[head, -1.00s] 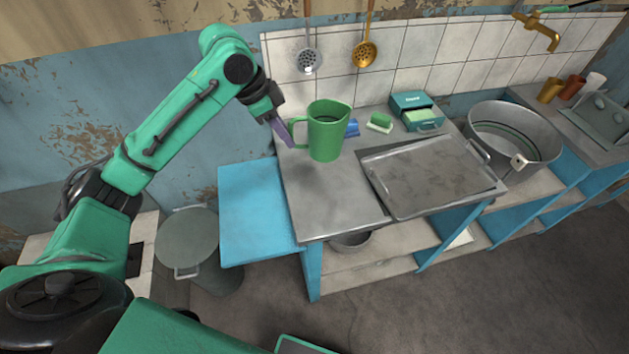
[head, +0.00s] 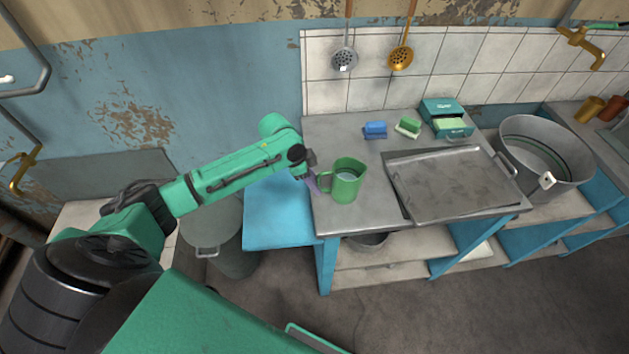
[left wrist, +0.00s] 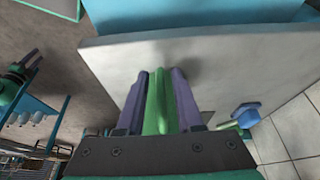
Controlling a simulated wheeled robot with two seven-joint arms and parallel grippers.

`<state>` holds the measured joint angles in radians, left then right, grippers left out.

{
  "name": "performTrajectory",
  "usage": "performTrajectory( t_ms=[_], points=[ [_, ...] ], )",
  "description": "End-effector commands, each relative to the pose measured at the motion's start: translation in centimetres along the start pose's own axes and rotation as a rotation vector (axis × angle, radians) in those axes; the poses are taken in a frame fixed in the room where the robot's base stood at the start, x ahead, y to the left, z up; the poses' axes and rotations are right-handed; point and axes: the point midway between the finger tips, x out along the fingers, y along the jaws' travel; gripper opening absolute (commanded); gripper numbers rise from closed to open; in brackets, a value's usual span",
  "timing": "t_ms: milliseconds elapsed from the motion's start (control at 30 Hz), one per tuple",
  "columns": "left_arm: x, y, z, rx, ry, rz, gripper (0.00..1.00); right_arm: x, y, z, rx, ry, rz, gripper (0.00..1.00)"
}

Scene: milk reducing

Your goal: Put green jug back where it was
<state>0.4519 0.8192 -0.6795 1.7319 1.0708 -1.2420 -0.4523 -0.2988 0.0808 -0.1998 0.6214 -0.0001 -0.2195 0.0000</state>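The green jug (head: 347,183) is upright at the left end of the metal counter (head: 350,217), with pale liquid or a pale inside showing in its mouth. Its handle points left. My left gripper (head: 313,183) is at the handle. In the left wrist view, the purple fingers of the left gripper (left wrist: 160,100) close on both sides of the green handle (left wrist: 156,102). I cannot tell whether the jug's base touches the counter or is just above it. My right gripper is not in view.
A metal tray (head: 455,185) lies right of the jug. Behind stand a blue sponge (head: 375,130), a green sponge (head: 408,126) and a teal box (head: 447,118). A large metal tub (head: 545,150) is at right. A blue side shelf (head: 278,215) adjoins the counter's left.

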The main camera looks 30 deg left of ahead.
Motion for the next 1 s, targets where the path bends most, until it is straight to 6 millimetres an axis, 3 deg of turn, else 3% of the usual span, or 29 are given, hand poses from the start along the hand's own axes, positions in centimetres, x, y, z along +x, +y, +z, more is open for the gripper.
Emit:
performTrajectory(
  t_ms=[367, 467, 800, 1000],
  points=[
    [-0.5, -0.1, 0.0, 0.0, 0.002, -0.001, 0.43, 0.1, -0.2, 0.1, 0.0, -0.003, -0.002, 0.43],
    [-2.1, -0.1, 0.0, 0.0, 0.002, -0.004, 0.43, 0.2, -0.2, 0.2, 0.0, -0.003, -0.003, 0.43],
    [-10.6, -0.1, 0.0, -0.001, 0.001, -0.003, 0.43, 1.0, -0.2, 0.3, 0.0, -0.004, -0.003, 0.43],
    [-12.1, 0.0, -0.1, -0.001, 0.002, 0.001, 0.43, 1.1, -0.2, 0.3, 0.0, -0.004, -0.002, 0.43]
  ],
)
